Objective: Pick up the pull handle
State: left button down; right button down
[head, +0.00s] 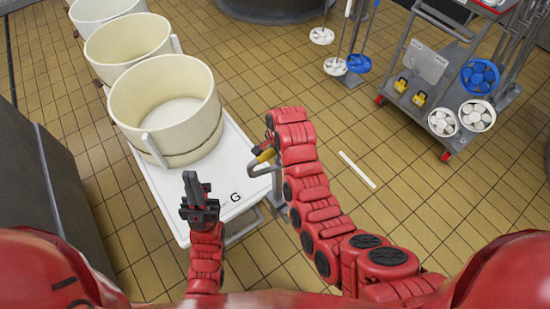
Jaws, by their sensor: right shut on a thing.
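The pull handle (261,169) is a bent grey bar with a yellow part, at the right edge of a white cart marked G. My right gripper (268,145) is at the handle and shut on it; the red wrist hides part of the grip. The bar's lower end seems to meet the cart's edge; I cannot tell whether it is raised. My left gripper (194,187) points up over the near left part of the cart top, apart from the handle. Its dark fingers look close together, and I cannot tell whether they are open.
The white cart (212,187) carries a large cream tub (165,105), with more tubs behind it. A grey cabinet (35,200) stands at left. A rack with blue and white wheel-like discs (480,77) stands at right. A white strip (357,170) lies on otherwise clear tiled floor.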

notch_tip(320, 180, up, 4)
jog(key=shift+w+r, duration=0.1)
jog(key=shift+r, duration=0.15)
notch_tip(320, 180, up, 10)
jog(key=p, duration=0.6)
jog(key=shift+f, duration=0.25)
jog(key=shift+r+p, duration=1.8)
jog(key=shift+r, duration=0.65)
